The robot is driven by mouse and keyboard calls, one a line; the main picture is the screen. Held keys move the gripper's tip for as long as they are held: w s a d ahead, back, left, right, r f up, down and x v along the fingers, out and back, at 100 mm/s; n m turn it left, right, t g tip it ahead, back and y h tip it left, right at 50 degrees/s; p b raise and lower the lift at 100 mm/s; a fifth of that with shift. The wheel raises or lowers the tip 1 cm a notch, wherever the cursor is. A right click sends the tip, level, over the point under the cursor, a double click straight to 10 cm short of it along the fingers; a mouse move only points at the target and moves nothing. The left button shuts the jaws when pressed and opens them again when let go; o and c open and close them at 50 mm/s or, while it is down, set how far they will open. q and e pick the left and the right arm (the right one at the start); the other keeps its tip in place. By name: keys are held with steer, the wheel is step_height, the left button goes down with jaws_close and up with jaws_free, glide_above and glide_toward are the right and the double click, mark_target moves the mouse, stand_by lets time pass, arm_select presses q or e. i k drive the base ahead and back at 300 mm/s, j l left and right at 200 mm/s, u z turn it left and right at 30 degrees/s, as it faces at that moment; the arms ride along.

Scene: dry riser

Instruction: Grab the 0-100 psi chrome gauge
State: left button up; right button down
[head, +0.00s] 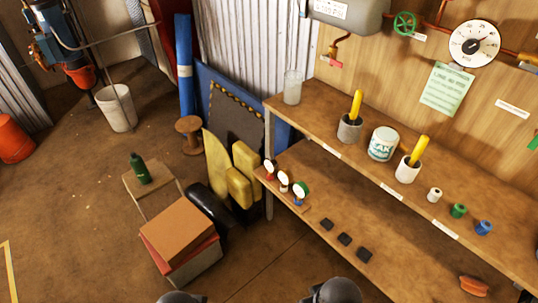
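Three small round gauges with white faces stand in a row on a small wooden board at the left end of the lower shelf. The far-left gauge (269,169) has a dark rim and a reddish base. The middle gauge (284,182) also has a dark rim. Neither gripper shows; only dark rounded parts of my arms reach in at the bottom edge.
The wooden bench's upper shelf (330,125) overhangs the lower one and holds cups, a tub and small fittings. Three dark pads (345,239) lie on the lower shelf. A large dial (474,44) hangs on the wall. Stacked boxes (178,232) and yellow pads stand left of the bench.

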mark_target(271, 164)
steer(key=j+z, duration=0.2)
steer(key=z, duration=1.2)
steer(key=k+j+z, duration=0.1)
steer(key=j, duration=0.2)
steer(key=k+j, duration=0.15)
steer(key=j, duration=0.15)
steer(key=k+j+z, duration=0.15)
steer(key=i+j, duration=0.1)
steer(key=i, duration=0.2)
